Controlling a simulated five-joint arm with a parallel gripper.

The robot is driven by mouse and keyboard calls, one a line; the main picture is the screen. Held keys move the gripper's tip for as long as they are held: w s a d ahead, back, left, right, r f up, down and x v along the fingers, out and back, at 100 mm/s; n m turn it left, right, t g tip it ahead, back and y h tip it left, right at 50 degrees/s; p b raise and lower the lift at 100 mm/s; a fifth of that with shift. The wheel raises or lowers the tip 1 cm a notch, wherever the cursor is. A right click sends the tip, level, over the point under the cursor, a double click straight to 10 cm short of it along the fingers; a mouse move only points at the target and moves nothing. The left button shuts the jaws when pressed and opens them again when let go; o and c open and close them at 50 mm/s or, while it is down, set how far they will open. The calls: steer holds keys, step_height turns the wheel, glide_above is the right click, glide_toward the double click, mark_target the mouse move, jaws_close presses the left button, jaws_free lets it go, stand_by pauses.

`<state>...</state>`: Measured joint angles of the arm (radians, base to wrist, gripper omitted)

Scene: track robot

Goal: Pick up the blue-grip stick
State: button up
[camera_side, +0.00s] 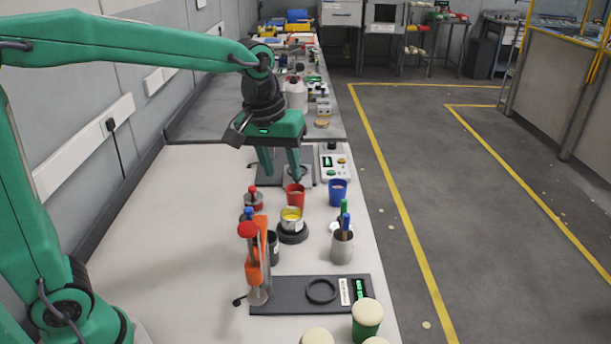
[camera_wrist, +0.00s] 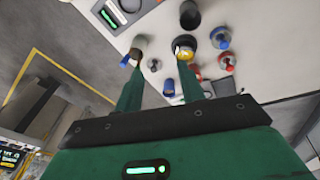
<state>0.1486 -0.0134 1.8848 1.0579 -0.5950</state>
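The blue-grip stick (camera_side: 345,222) stands in a grey cup (camera_side: 342,248) near the right edge of the white bench, beside a green-grip stick (camera_side: 343,206). In the wrist view a small blue grip (camera_wrist: 125,61) shows at the cup, by the tip of the left finger; the picture is small there. My gripper (camera_side: 279,168) is open and points down, farther along the bench than the cup and apart from it. Its spread fingers also show in the wrist view (camera_wrist: 161,52), with nothing held between them.
A red cup (camera_side: 295,195), a blue cup (camera_side: 337,192) and a yellow-filled tin (camera_side: 291,219) stand between my gripper and the grey cup. An orange red-topped tool (camera_side: 256,262) rises at the left. A dark pad (camera_side: 290,296) and a green pot (camera_side: 366,320) lie nearer.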

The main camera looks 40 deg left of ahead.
steer(key=w+d+f+n+g, duration=0.1)
steer(key=w+d+f+n, duration=0.1)
steer(key=w+d+f, duration=0.3)
steer(key=n+g, duration=0.1)
steer(key=n, duration=0.1)
glide_above(345, 229)
steer(key=a, duration=0.1)
steer(key=f, duration=0.4)
steer(key=shift+w+f, duration=0.1)
steer(key=shift+w, duration=0.2)
steer(key=shift+w+d+f, duration=0.25)
steer(key=shift+f, duration=0.15)
steer(key=shift+s+f, duration=0.2)
steer(key=shift+f, duration=3.75)
jaws_close()
